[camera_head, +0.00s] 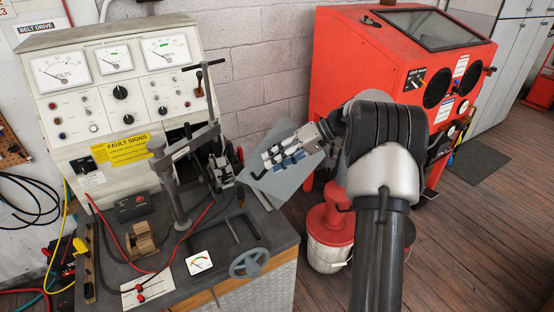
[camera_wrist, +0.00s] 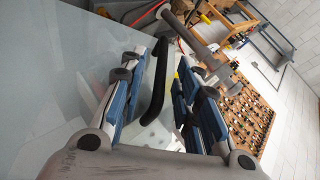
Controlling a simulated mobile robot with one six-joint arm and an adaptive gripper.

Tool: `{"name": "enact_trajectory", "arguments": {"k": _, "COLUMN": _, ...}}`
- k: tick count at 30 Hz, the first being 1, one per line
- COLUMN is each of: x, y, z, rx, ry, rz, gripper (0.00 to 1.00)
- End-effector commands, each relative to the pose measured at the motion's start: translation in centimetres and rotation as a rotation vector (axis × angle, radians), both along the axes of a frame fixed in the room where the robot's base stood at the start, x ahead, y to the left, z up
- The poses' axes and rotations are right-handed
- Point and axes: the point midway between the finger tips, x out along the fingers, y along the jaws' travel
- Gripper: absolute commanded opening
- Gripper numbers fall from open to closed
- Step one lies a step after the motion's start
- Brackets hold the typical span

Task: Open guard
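The guard (camera_head: 290,181) is a clear grey-tinted sheet standing at the right end of the test bench. In the wrist view its pane (camera_wrist: 50,85) fills the left side. Its black bar handle (camera_head: 259,173) shows just past my fingertips. My gripper (camera_head: 272,157) reaches in from the right, in front of the pane. In the wrist view my gripper (camera_wrist: 163,85) is open, with a blue-padded finger on each side of the black handle (camera_wrist: 157,85). A gap shows between the handle and the right finger. I cannot tell whether the handle is fully between the pads.
The bench (camera_head: 222,262) carries a clamp post with a lever (camera_head: 172,185), a handwheel (camera_head: 249,263), a small meter (camera_head: 200,262) and cables. A gauge panel (camera_head: 112,95) stands behind. A red blast cabinet (camera_head: 350,60) and a red-lidded bucket (camera_head: 328,250) are at the right.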

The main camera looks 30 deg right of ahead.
Motion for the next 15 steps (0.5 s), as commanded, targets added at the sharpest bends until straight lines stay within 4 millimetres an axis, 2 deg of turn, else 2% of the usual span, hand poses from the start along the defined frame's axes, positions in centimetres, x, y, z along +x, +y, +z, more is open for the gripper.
{"name": "enact_trajectory", "arguments": {"k": 5, "x": -0.3, "y": -0.7, "z": 0.5, "rx": -0.001, "ry": -0.001, "rz": -0.002, "gripper": 0.30}}
{"name": "enact_trajectory", "arguments": {"k": 15, "x": -2.9, "y": -5.7, "z": 4.4, "rx": -0.002, "ry": -0.002, "rz": -0.003, "gripper": 0.30}}
